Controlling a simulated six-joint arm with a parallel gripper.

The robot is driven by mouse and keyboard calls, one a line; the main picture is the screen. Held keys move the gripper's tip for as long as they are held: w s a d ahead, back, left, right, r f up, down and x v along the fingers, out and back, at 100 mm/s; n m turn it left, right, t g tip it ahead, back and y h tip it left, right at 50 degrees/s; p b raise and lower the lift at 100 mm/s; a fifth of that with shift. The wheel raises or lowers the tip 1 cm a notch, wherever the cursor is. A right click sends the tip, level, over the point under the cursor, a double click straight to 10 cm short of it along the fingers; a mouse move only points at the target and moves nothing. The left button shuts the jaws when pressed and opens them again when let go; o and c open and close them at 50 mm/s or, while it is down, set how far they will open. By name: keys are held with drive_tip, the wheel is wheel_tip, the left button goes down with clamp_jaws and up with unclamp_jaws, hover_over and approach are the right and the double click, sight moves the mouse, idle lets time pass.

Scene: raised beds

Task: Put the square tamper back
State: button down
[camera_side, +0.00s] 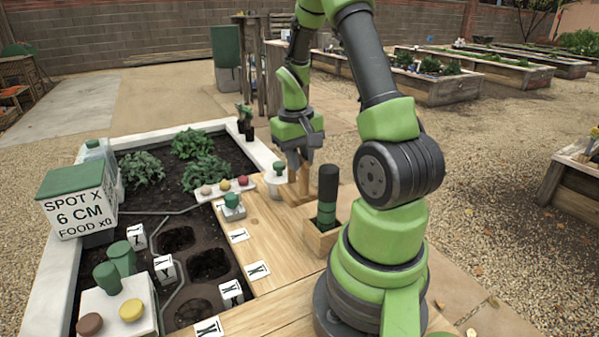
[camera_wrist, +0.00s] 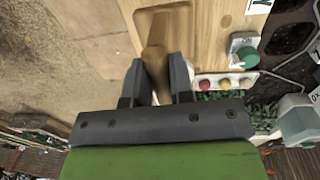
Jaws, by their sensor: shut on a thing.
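My gripper (camera_side: 298,160) points down over the back part of the wooden board and is shut on a wooden tool, which I take to be the square tamper (camera_side: 304,183). In the wrist view the fingers (camera_wrist: 155,85) close on both sides of its tan wooden handle (camera_wrist: 154,62). A wider wooden block (camera_wrist: 163,22) shows at the handle's far end. The tool looks upright and low at the board (camera_side: 255,250). I cannot tell whether its foot touches the board or stands in a holder.
A dark cylinder with green bands (camera_side: 327,185) stands in a wooden box (camera_side: 320,238) right of the tool. A white, green-topped bottle (camera_side: 276,178) stands close left. A white strip with coloured balls (camera_side: 225,188) and a small green-knobbed block (camera_side: 232,207) lie nearby. Soil holes (camera_side: 208,264) are farther left.

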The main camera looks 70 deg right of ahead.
sight(299, 190)
drive_tip(key=shift+f, duration=1.35)
drive_tip(key=shift+f, duration=0.6)
drive_tip(key=c, duration=1)
unclamp_jaws()
